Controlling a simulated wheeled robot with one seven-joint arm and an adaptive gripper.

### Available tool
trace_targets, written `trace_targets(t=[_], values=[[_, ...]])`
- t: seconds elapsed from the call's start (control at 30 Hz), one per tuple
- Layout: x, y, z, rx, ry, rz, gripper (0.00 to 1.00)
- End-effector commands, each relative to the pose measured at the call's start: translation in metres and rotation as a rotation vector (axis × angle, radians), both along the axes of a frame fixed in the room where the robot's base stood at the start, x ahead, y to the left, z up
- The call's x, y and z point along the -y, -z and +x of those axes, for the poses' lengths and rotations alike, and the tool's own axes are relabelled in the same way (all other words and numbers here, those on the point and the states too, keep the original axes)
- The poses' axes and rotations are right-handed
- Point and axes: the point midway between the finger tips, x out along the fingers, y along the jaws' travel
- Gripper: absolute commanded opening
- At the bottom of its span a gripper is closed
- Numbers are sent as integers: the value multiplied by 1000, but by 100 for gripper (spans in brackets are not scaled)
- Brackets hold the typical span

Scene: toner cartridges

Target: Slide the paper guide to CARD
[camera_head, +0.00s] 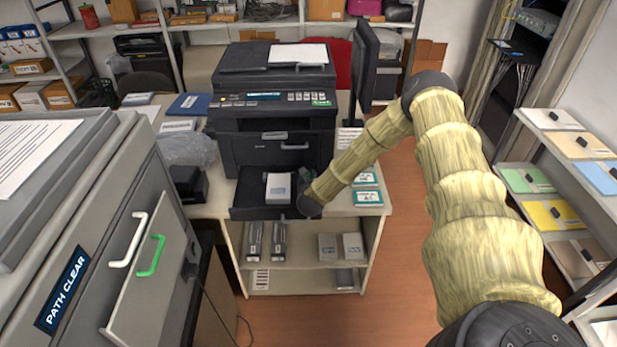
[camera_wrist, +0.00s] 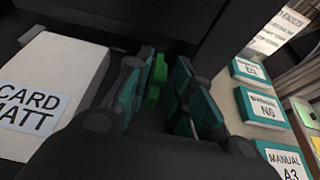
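My gripper (camera_wrist: 163,72) is down at the right part of the printer's pulled-out dark tray (camera_head: 245,207). In the wrist view its two fingers stand close together on either side of a small green tab (camera_wrist: 155,80), which looks like the paper guide. The tab is close against the left finger. A narrow dark band lies between it and the right finger, so I cannot tell whether both fingers touch it. A white stack labelled CARD MATT (camera_wrist: 45,88) lies in the tray left of the fingers; the head view shows it too (camera_head: 278,187). No guide scale is readable.
The black printer (camera_head: 272,120) stands behind the tray on a white cabinet (camera_head: 375,235). Teal-labelled manuals (camera_wrist: 262,108) lie right of the tray on the cabinet top. A grey machine with a PATH CLEAR sign (camera_head: 62,290) stands at left. The floor right of the cabinet is clear.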

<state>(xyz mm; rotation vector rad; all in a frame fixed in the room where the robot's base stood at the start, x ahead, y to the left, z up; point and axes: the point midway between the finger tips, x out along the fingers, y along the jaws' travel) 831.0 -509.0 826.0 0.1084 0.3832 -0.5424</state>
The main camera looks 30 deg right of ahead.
Motion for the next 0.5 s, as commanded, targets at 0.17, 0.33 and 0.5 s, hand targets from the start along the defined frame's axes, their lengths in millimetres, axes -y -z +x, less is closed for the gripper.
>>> trace_targets(t=[0.17, 0.33, 0.5], values=[[1, 1, 1, 0, 1, 0, 23], [1, 1, 1, 0, 1, 0, 16], [1, 1, 1, 0, 1, 0, 0]])
